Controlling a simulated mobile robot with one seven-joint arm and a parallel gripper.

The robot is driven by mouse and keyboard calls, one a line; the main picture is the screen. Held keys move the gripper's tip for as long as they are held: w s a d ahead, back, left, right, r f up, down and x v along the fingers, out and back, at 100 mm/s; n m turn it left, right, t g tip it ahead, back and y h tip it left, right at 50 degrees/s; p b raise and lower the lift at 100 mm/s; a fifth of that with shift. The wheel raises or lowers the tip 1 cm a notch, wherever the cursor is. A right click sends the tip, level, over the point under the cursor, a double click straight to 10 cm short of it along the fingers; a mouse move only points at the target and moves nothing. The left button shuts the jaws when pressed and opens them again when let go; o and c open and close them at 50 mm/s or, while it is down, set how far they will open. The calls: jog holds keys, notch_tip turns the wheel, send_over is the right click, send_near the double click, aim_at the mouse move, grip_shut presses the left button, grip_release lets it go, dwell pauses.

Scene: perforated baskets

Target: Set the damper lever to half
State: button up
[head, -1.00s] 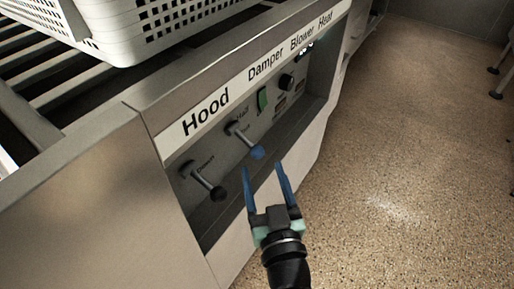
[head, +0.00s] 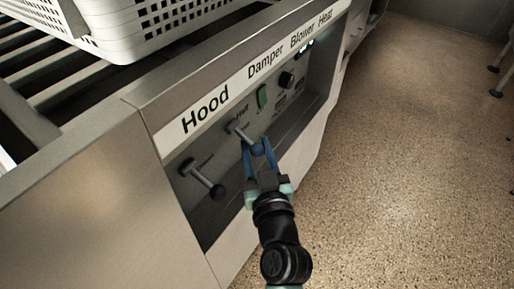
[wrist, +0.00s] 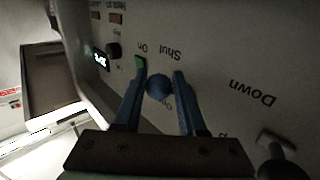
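The damper lever (head: 241,135) is a grey rod with a blue ball knob, sticking out of the recessed panel beside a "Half" label. Its knob (wrist: 159,87) shows between the fingers in the wrist view, near a "Shut" label.
A second lever with a dark knob (head: 217,191) stands to the left, under "Hood". A green switch (head: 262,97) and a black dial (head: 286,80) sit to the right. A white perforated basket (head: 165,25) rests above.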

grip_shut()
jog(key=shift+d, duration=0.1)
jog(key=shift+r, duration=0.2)
dwell(0.7)
